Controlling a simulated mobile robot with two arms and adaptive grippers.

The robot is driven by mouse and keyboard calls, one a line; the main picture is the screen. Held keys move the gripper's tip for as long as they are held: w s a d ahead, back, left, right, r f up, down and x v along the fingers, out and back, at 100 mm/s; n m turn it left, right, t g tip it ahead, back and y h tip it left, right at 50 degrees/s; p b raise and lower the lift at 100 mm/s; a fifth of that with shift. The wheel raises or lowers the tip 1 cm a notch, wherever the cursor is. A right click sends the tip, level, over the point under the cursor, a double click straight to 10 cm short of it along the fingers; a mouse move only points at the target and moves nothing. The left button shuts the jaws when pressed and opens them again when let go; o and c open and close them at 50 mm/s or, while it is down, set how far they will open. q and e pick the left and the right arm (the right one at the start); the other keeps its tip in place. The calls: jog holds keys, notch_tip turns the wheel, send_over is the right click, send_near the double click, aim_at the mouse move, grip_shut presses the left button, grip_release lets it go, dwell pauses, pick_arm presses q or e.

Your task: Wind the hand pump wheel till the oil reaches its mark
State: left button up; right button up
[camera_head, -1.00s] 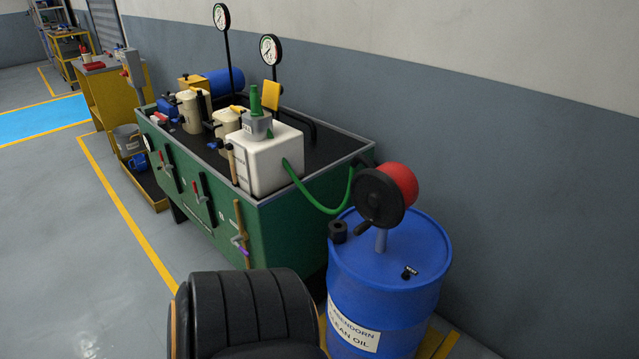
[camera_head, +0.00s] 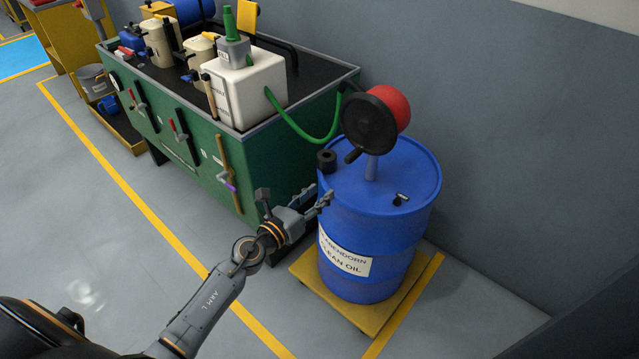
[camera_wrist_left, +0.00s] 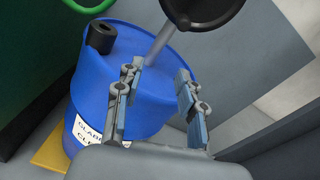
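The hand pump has a black wheel (camera_head: 370,124) with a small handle (camera_head: 354,156) at its lower left and a red body (camera_head: 394,106) behind it. It stands on a post on top of the blue oil drum (camera_head: 398,232). My left gripper (camera_head: 322,200) is in front of the drum's left side, below the wheel, fingers toward the drum. In the left wrist view its fingers (camera_wrist_left: 155,92) are spread and empty, with the black wheel (camera_wrist_left: 200,12) beyond them. The white oil tank (camera_head: 248,88) joins the pump by a green hose. The oil level is not visible. My right gripper is out of view.
The green bench (camera_head: 185,135) with levers stands left of the drum. A black cap (camera_head: 326,160) and a small tap (camera_head: 401,199) are on the drum top. A yellow pallet (camera_head: 350,318) is under the drum. The floor in front is clear.

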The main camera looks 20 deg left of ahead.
aim_at(346, 162)
pick_arm(q)
jog(key=shift+w+d+r+m+h+b, duration=0.2)
jog(key=shift+w+d+r+m, duration=0.45)
jog(key=shift+w, duration=0.9)
jog(key=shift+w+d+r+m+h+b, duration=0.1)
jog(key=shift+w+d+r+m+b, duration=0.15)
jog(key=shift+w+d+r+m, duration=0.85)
jog(key=shift+w+d+r+n+h+b, duration=0.1)
jog(key=shift+w+d+r+b, duration=0.35)
jog(key=shift+w, duration=1.5)
jog(key=shift+w, duration=0.3)
jog(key=shift+r, duration=0.1)
grip_shut()
